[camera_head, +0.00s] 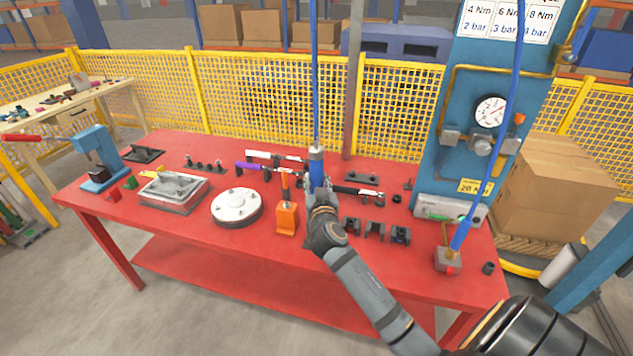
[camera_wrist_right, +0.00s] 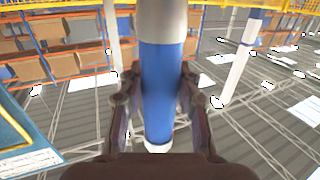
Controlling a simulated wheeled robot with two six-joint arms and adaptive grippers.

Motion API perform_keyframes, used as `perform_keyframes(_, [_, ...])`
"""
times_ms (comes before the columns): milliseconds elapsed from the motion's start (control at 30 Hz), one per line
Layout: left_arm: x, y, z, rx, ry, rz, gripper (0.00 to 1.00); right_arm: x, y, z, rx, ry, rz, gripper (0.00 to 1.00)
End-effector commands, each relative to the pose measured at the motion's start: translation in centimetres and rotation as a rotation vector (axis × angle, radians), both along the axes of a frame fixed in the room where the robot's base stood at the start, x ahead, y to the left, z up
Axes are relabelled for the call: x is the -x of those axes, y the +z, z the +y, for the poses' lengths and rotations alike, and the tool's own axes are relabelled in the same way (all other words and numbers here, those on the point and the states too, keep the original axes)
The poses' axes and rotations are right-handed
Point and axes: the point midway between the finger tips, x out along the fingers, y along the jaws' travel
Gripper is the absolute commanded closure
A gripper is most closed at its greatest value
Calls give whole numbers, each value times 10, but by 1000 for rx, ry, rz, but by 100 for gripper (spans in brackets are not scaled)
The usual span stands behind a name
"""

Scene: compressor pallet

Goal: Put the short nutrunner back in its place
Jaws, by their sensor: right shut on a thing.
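My right gripper (camera_head: 318,190) is shut on a blue cylinder-shaped tool (camera_head: 317,168) with a silver top, which looks like the short nutrunner. The tool is upright above the red table and hangs on a blue hose (camera_head: 314,70) from above. In the right wrist view the blue body (camera_wrist_right: 158,90) stands between the two fingers, with a grey collar above and a pale ring below. The gripper hides part of the tool and the table behind it. My left gripper is not in view.
On the red table (camera_head: 165,248) are black cradle blocks (camera_head: 374,230), an orange stand (camera_head: 286,219), a white round flange (camera_head: 236,207), a grey plate part (camera_head: 174,190) and a blue press (camera_head: 97,157). A grey block (camera_head: 447,260) with a blue-handled tool stands right. A blue gauge panel (camera_head: 478,110) rises behind.

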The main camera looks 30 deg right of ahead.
Motion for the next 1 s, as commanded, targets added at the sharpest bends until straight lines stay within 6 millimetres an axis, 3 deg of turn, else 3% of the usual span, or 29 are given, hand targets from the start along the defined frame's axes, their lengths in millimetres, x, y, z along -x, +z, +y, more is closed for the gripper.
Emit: perform_keyframes(1000, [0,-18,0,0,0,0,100,0,-16,0,3,1,-5,100])
